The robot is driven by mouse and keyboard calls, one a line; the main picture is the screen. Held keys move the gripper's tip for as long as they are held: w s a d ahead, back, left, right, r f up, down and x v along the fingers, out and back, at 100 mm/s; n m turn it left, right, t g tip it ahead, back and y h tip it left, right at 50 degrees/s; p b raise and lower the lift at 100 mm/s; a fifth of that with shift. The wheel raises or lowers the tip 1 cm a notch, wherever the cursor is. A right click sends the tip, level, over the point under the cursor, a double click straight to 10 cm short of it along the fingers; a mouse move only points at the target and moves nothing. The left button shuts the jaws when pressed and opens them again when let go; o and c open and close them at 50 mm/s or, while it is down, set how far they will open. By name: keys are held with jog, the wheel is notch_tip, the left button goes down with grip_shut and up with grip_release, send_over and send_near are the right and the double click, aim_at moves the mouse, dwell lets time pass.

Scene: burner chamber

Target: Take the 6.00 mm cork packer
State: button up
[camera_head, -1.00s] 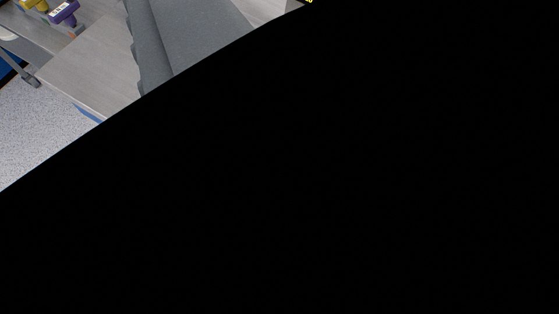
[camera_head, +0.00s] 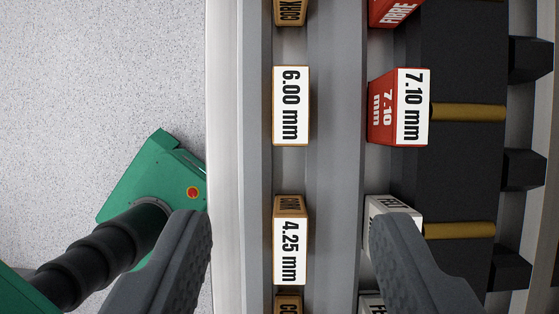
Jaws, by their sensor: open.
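The 6.00 mm packer (camera_head: 291,106) shows a white label with "6.00 mm" on its top face, with thin tan edges. It stands in the left row of a grey rack, near the upper middle of the view. Its material word is not readable here, though tan neighbours in the same row carry cork lettering. My gripper (camera_head: 285,235) is open and empty, its two dark fingers reaching up from the bottom on either side of the left row. The fingertips lie lower in the picture than the 6.00 mm packer, around the level of the 4.25 mm packer (camera_head: 290,250).
A red 7.10 mm fibre packer (camera_head: 398,107) stands in the right row. A white packer (camera_head: 392,210) there is partly behind the right finger. Dark blocks with brass rods (camera_head: 468,112) lie at right. A green machine part (camera_head: 158,175) is at left, over speckled floor (camera_head: 100,70).

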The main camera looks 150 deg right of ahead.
aim_at(290, 120)
jog(key=x, duration=0.8)
jog(key=shift+s+f+p, duration=0.1)
jog(key=shift+f+p, duration=0.05)
jog(key=shift+p, duration=0.15)
jog(key=shift+p+x, duration=0.45)
jog(key=shift+x, duration=2.4)
jog(key=shift+w+d, duration=0.1)
jog(key=shift+w, duration=0.1)
grip_shut()
